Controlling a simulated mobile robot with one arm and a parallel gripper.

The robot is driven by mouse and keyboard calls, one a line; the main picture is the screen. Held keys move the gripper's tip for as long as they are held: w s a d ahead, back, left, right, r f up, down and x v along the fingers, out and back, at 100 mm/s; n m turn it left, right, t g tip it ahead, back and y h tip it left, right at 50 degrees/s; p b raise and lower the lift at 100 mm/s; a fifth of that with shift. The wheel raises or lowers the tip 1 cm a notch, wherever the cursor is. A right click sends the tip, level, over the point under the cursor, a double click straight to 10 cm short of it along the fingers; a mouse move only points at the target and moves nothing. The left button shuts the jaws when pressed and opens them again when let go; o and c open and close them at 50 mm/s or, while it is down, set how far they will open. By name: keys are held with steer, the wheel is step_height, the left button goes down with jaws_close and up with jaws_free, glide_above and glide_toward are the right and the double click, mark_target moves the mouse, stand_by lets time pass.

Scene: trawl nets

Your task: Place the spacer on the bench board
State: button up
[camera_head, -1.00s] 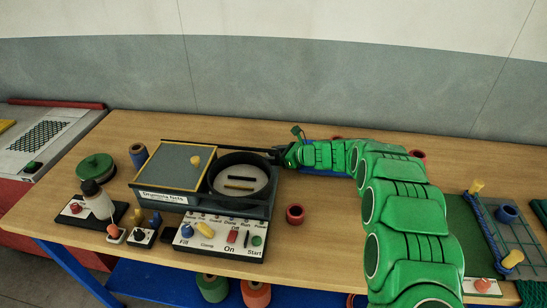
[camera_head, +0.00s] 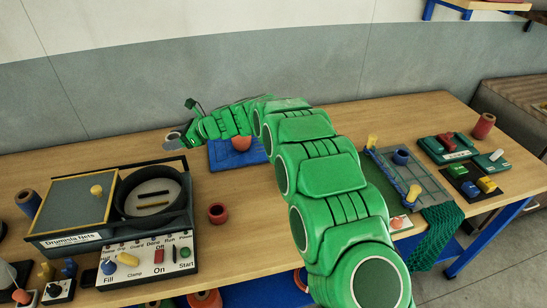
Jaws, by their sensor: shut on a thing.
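My gripper (camera_head: 180,138) is at the far left end of my green arm, above the back of the bench, behind and a little right of the round drum. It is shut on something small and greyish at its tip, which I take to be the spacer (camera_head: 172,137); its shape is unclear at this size. A flat blue board (camera_head: 222,158) lies on the bench under my forearm, partly hidden. A grey-blue gridded board (camera_head: 425,187) lies to the right of my arm. I cannot tell which is the bench board.
The machine (camera_head: 70,203) with its drum (camera_head: 152,196) and switch panel (camera_head: 150,262) stands at left. A red ring (camera_head: 217,213) sits right of it. An orange ball-like thing (camera_head: 241,142) is by the blue board. Green netting (camera_head: 435,235) hangs at the front edge. Bare wood lies between.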

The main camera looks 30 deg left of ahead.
step_height(320, 180, up, 5)
steer(key=w+d+m+t, duration=0.2)
steer(key=w+d+t, duration=0.1)
steer(key=w+d, duration=0.9)
steer(key=w+d+m+t, duration=0.3)
steer(key=w+d, duration=0.6)
steer(key=d, duration=0.6)
steer(key=s+d+m+t, duration=0.2)
steer(key=d+m+t, duration=0.2)
steer(key=d, duration=2.7)
steer(key=shift+s+a+f, duration=0.1)
steer(key=shift+a+f, duration=0.05)
steer(key=shift+f, duration=3.25)
steer(key=shift+s+a+f, duration=0.1)
steer(key=shift+a+f, duration=0.05)
steer(key=shift+f, duration=3.25)
steer(key=shift+f, duration=0.15)
steer(key=o, duration=1.1)
steer(key=shift+c, duration=0.2)
